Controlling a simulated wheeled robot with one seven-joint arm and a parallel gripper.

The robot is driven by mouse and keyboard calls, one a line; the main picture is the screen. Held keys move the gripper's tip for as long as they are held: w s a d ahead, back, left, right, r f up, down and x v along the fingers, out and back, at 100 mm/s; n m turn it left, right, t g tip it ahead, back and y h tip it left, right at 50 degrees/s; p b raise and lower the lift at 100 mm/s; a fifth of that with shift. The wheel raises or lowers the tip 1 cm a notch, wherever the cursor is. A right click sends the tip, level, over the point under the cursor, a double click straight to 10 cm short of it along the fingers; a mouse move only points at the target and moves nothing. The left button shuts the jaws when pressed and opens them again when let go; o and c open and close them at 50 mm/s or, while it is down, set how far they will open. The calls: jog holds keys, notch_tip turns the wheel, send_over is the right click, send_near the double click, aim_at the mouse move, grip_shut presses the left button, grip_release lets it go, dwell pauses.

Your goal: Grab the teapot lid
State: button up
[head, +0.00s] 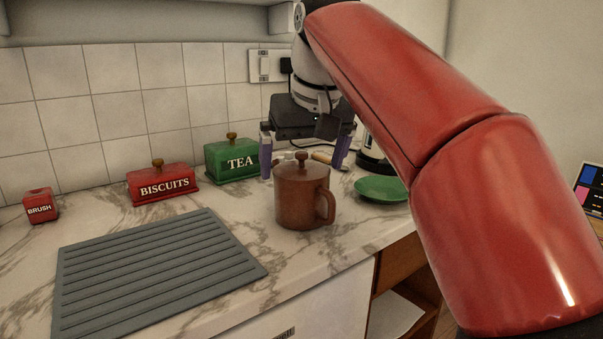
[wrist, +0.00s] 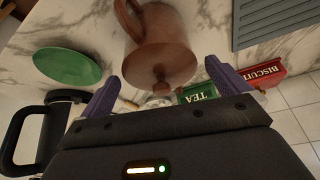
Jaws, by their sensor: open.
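A brown teapot (head: 297,200) stands upright on the marble counter with its handle to the right. It also shows in the wrist view (wrist: 163,35). Its brown lid (head: 302,167) with a round knob sits on top, and the lid shows in the wrist view (wrist: 161,72) between the fingers. My gripper (head: 302,168) is open and empty, with purple fingers spread wide to either side of the lid, pointing down. In the wrist view, the fingertips (wrist: 161,72) appear apart from the lid. How far the fingers are from the lid in depth is hard to tell.
A green plate (head: 382,189) lies right of the teapot. A green TEA box (head: 232,160) and a red BISCUITS box (head: 161,185) stand behind left. A small red BRUSH box (head: 40,206) is at far left. A grey ridged mat (head: 155,275) lies in front. A black-handled kettle (wrist: 45,125) stands nearby.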

aim_at(304, 169)
jog(key=c, duration=0.9)
jog(key=shift+r, duration=0.15)
notch_tip(304, 169, up, 8)
jog(key=p, duration=0.3)
jog(key=shift+r, duration=0.9)
